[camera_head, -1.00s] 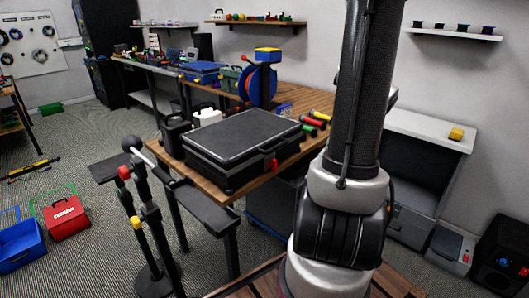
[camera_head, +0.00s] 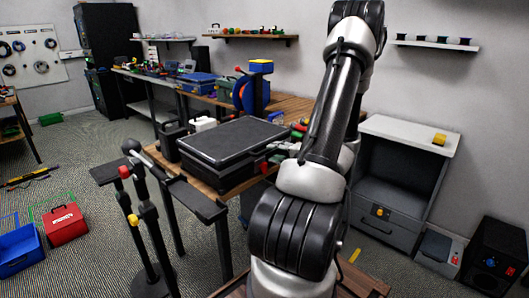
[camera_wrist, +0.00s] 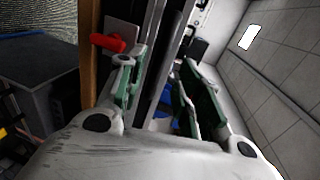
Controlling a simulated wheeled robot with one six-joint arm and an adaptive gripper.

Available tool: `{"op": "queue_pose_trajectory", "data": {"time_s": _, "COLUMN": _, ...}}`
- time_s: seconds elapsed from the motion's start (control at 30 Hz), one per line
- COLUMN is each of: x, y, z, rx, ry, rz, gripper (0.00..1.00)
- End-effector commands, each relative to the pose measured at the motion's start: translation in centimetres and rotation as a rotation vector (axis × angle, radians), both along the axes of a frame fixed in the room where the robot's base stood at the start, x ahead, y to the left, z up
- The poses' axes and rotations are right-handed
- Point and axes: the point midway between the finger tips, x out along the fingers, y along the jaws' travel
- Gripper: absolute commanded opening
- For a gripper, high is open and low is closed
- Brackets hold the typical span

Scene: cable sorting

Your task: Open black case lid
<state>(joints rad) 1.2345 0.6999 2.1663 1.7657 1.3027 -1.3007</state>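The black case (camera_head: 232,142) lies flat on the wooden workbench, its lid (camera_head: 240,135) down. In the head view my gripper (camera_head: 274,152) is at the right end of the case, small and partly hidden by my arm. In the wrist view the fingers of my gripper (camera_wrist: 160,65) are apart, with green inner pads. A dark edge of the case (camera_wrist: 154,50) runs between them; I cannot tell whether either finger touches it. A red latch (camera_wrist: 108,43) shows beside the left finger.
A blue cable reel (camera_head: 245,94) and a white container (camera_head: 204,124) stand behind the case on the wooden bench (camera_head: 225,186). A pole stand (camera_head: 140,225) with coloured bands is in front at the left. A white-topped cabinet (camera_head: 400,130) stands at the right.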

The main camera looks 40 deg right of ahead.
Motion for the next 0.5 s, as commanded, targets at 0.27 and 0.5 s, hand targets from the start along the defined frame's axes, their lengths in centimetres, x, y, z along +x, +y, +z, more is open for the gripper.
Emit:
{"op": "queue_pose_trajectory", "data": {"time_s": 0.27, "x": 4.4, "y": 0.5, "z": -1.0, "rx": 0.003, "ry": 0.001, "rz": 0.004, "gripper": 0.35}}
{"op": "queue_pose_trajectory", "data": {"time_s": 0.5, "x": 5.6, "y": 0.5, "z": -1.2, "rx": 0.003, "ry": 0.001, "rz": 0.001, "gripper": 0.35}}
